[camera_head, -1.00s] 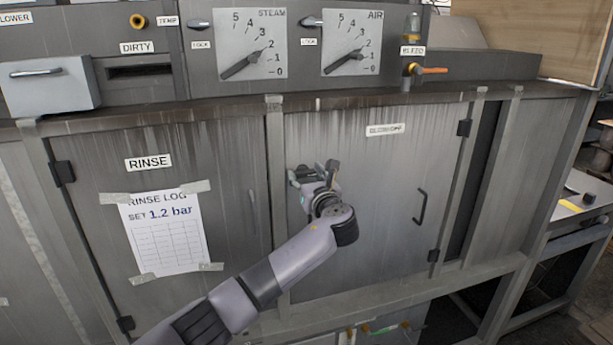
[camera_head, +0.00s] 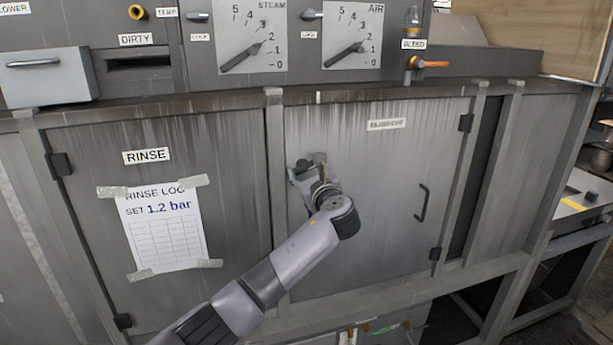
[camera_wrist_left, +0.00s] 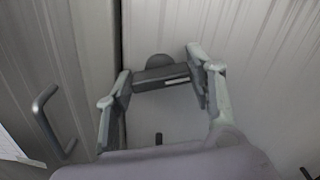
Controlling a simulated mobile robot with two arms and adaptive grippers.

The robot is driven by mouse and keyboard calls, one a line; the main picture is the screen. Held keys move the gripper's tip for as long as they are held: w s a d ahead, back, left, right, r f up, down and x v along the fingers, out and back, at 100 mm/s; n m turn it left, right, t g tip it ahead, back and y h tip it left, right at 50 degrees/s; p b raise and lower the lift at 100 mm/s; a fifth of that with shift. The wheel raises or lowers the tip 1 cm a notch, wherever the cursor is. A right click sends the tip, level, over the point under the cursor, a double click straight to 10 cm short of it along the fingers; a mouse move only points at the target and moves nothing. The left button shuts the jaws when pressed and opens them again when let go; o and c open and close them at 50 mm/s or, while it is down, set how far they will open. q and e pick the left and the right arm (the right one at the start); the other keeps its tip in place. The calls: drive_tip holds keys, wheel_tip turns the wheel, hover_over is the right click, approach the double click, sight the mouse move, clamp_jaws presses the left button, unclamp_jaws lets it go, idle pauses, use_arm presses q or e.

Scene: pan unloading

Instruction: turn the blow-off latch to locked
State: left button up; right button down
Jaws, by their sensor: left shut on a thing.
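The blow-off latch (camera_wrist_left: 165,76) is a dark bar with a white mark on it and a round grey piece behind its top. In the left wrist view it lies nearly level, slightly tilted, between my fingers. My left gripper (camera_wrist_left: 162,75) is shut on it, one finger at each end. In the head view my left gripper (camera_head: 308,169) is at the upper left of the blow-off door (camera_head: 385,165) and hides most of the latch. A small dark upright mark (camera_wrist_left: 158,138) shows below the latch. My right gripper is not in view.
The rinse door (camera_head: 90,215) with a taped log sheet (camera_head: 165,232) is to the left. Its handle (camera_wrist_left: 50,120) stands out in the left wrist view. The blow-off door's handle (camera_head: 421,203) is to the right. Steam and air dials (camera_head: 250,45) are above.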

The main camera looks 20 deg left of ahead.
use_arm(q)
drive_tip(key=n+b, duration=0.2)
drive_tip(key=n, duration=0.1)
drive_tip(key=n+b, duration=0.1)
drive_tip(key=shift+f+n, duration=0.25)
drive_tip(key=shift+n, duration=0.15)
drive_tip(key=n+b, duration=0.3)
drive_tip(key=shift+n, duration=0.3)
drive_tip(key=n+b, duration=0.3)
drive_tip(key=n, duration=0.1)
drive_tip(key=shift+a+n+b, duration=0.1)
drive_tip(key=shift+n+b, duration=0.65)
drive_tip(key=shift+n, duration=0.05)
drive_tip(key=o, duration=1.2)
drive_tip(key=shift+c, duration=0.2)
drive_tip(key=shift+r, duration=0.1)
drive_tip(key=v, duration=1.2)
